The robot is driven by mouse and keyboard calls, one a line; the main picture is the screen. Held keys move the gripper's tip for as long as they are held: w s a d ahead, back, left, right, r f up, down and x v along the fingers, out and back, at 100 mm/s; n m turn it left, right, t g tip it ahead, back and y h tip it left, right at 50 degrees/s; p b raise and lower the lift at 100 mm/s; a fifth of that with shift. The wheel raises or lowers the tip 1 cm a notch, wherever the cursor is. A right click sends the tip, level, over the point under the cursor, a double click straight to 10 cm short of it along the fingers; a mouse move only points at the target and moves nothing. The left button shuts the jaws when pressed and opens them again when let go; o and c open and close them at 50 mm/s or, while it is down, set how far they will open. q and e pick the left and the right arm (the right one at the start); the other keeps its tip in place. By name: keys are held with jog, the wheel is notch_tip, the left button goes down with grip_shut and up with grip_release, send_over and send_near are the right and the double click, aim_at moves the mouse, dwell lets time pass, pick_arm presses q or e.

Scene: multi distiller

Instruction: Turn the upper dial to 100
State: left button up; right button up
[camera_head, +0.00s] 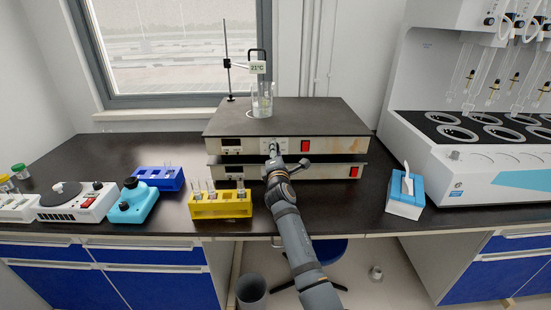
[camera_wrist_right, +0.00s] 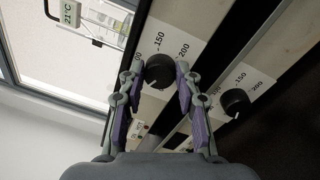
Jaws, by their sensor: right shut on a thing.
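The upper dial (camera_wrist_right: 159,71) is a black round knob on a white scale plate in the right wrist view. The numbers 150 and 200 show on its scale, with another partly covered number ending in 00. My right gripper (camera_wrist_right: 156,78) has its fingers on both sides of this knob and is shut on it. I cannot read the dial's setting for sure. In the head view, my right gripper (camera_head: 273,156) is at the front of the upper hotplate (camera_head: 232,146) and hides most of the knob. My left gripper is not in view.
A lower dial (camera_wrist_right: 236,103) is close by on the lower hotplate (camera_head: 228,174). A beaker (camera_head: 262,102) stands on top beside a rod stand with a 21°C display (camera_head: 258,67). A yellow tube rack (camera_head: 220,210) stands front left; a tissue box (camera_head: 406,196) stands right.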

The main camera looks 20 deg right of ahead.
pick_arm(q)
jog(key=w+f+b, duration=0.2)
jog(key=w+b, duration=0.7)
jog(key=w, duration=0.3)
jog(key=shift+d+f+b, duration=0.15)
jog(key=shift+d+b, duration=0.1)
jog(key=shift+b, duration=0.1)
pick_arm(e)
jog(key=shift+a+f+m+h, duration=0.15)
jog(key=shift+m+h, duration=0.2)
jog(key=shift+m, duration=3.1)
jog(key=shift+d+f+m+h, duration=0.1)
jog(key=shift+m+h, duration=0.25)
jog(key=shift+m, duration=3.1)
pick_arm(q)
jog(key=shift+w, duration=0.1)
pick_arm(e)
jog(key=o, duration=1.2)
jog(key=shift+c, duration=0.2)
